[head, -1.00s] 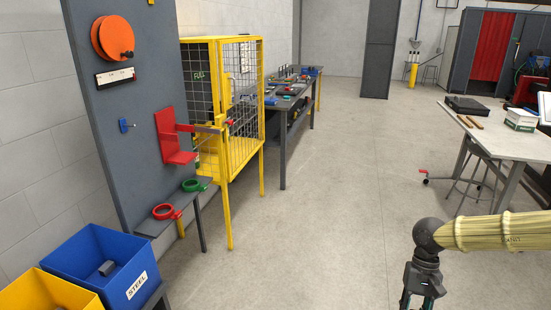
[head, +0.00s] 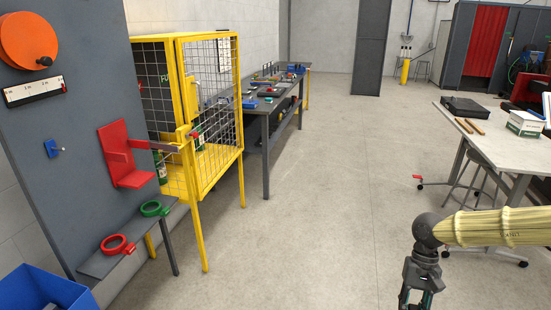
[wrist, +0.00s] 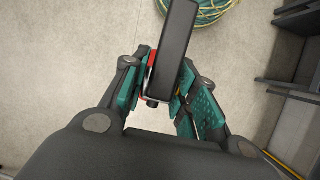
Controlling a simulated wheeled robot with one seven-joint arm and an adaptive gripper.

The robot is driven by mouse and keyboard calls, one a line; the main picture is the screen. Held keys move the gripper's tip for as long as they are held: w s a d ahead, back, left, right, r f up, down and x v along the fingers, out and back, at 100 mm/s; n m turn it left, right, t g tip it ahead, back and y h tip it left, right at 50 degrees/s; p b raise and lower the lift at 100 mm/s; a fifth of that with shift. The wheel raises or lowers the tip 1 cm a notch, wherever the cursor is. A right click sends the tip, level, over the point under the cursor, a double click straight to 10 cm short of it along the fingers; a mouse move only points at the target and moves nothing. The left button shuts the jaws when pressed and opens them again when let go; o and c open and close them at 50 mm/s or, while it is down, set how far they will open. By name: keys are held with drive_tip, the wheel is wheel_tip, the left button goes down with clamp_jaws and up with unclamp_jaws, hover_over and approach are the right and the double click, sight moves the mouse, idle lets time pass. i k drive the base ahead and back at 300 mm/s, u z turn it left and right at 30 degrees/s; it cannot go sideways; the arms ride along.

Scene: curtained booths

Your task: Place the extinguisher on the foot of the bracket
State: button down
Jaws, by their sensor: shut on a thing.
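The bracket (head: 117,143) is red, with an upright back and a flat foot (head: 136,179) sticking out at its bottom. It is fixed to a grey panel at the left of the head view, and nothing stands on its foot. My gripper (head: 420,290) is at the bottom right of the head view, far from the bracket, its tips cut off by the frame. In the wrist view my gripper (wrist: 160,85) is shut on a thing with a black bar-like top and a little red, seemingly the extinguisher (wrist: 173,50). Most of its body is hidden.
A red ring (head: 118,246) and a green ring (head: 154,208) are on a low ledge under the bracket. A yellow mesh cage (head: 205,268) stands right beside it. A blue bin (head: 38,292) is at lower left, a worktable (head: 500,150) at right.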

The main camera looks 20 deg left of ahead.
sight(136, 178)
drive_tip(key=u, duration=0.25)
drive_tip(key=i, duration=0.9)
drive_tip(key=u, duration=1.1)
drive_tip(key=i, duration=0.8)
drive_tip(key=u, duration=0.6)
